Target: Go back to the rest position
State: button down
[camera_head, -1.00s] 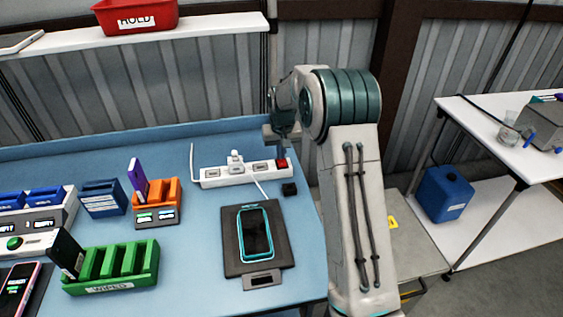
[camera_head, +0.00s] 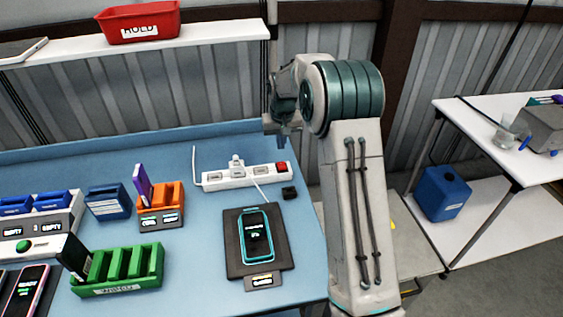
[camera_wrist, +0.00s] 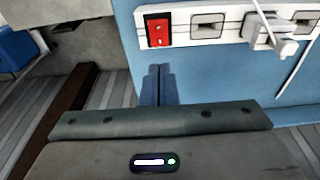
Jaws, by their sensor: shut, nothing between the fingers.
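My gripper (camera_head: 283,139) hangs at the end of my folded arm, above the back right part of the blue table (camera_head: 215,140). In the wrist view its fingers (camera_wrist: 158,85) are together, with nothing between them. The power strip (camera_head: 240,175) with a red switch lies on the table below and in front of the gripper, apart from it. The red switch also shows in the wrist view (camera_wrist: 158,31). A teal-edged phone (camera_head: 256,236) lies on a dark pad (camera_head: 233,263) with its screen lit.
A green rack (camera_head: 120,270), an orange holder (camera_head: 160,205) with a purple phone, and blue holders (camera_head: 108,201) stand on the left. A red bin (camera_head: 138,22) sits on the back shelf. A white side table (camera_head: 480,130) stands at the right, with a blue container (camera_head: 442,192) beneath.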

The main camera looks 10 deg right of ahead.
jog(key=shift+r, duration=0.4)
jog(key=s+r+t, duration=0.1)
jog(key=s+r, duration=1.1)
jog(key=s, duration=0.4)
jog(key=s+t, duration=0.1)
jog(key=s, duration=2.1)
jog(key=shift+f, duration=0.3)
